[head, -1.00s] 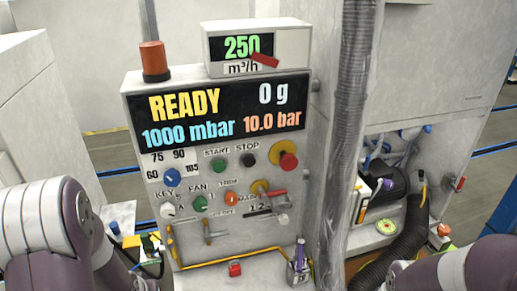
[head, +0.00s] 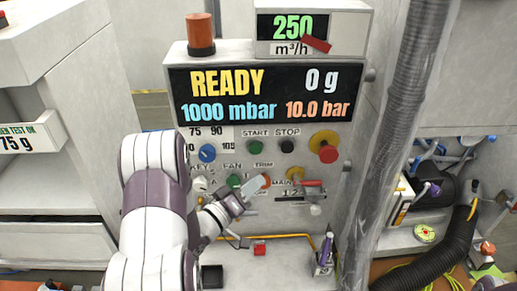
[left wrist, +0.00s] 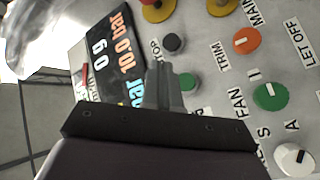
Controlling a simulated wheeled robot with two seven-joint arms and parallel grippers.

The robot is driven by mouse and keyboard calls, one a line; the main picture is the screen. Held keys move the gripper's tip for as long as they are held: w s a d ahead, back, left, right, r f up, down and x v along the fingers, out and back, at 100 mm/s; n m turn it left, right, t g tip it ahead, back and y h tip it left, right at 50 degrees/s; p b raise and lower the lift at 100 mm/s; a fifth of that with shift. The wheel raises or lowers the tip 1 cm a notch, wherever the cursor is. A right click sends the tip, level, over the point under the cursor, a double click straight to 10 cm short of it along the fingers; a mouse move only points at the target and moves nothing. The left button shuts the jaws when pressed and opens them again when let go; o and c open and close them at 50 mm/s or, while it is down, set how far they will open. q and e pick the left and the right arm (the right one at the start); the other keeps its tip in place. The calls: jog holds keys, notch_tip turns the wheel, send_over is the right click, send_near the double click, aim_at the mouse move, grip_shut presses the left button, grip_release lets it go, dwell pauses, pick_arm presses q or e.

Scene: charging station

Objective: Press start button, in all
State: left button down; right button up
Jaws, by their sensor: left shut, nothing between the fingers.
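The green START button (head: 255,146) is on the front panel (head: 345,215), under the display and left of the black STOP button (head: 287,146). In the left wrist view the START button (left wrist: 188,82) shows just right of my fingers, and the STOP button (left wrist: 172,42) lies above it. My left gripper (head: 258,182) is shut and empty in front of the panel, below the START button near the TRIM knob. In the left wrist view its closed fingertips (left wrist: 161,72) point toward the panel. I cannot tell the gap to the panel. My right gripper is out of view.
The display (head: 265,95) reads READY, 0 g, 1000 mbar and 10.0 bar. A red knob (head: 327,153) on yellow sits right of STOP. The green FAN knob (head: 234,181) and orange TRIM knob (head: 265,180) are beside my gripper. A grey hose (head: 402,120) hangs at right.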

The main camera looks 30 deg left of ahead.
pick_arm(q)
jog(key=shift+w, duration=0.15)
jog(key=b, duration=0.2)
send_near(262, 149)
jog(key=w+d, duration=0.3)
jog(key=shift+w+a+r, duration=0.15)
jog(key=shift+w+a, duration=0.15)
jog(key=shift+w, duration=0.45)
jog(key=shift+w+a, duration=0.1)
dwell(1.3)
jog(key=shift+w+a, duration=0.15)
jog(key=shift+w, duration=0.1)
jog(key=shift+w+a, duration=0.2)
jog(key=shift+w, duration=0.15)
dwell(0.7)
jog(key=shift+s, duration=0.1)
jog(key=shift+s+d+p, duration=0.35)
jog(key=shift+s+d, duration=0.1)
jog(key=shift+s, duration=0.2)
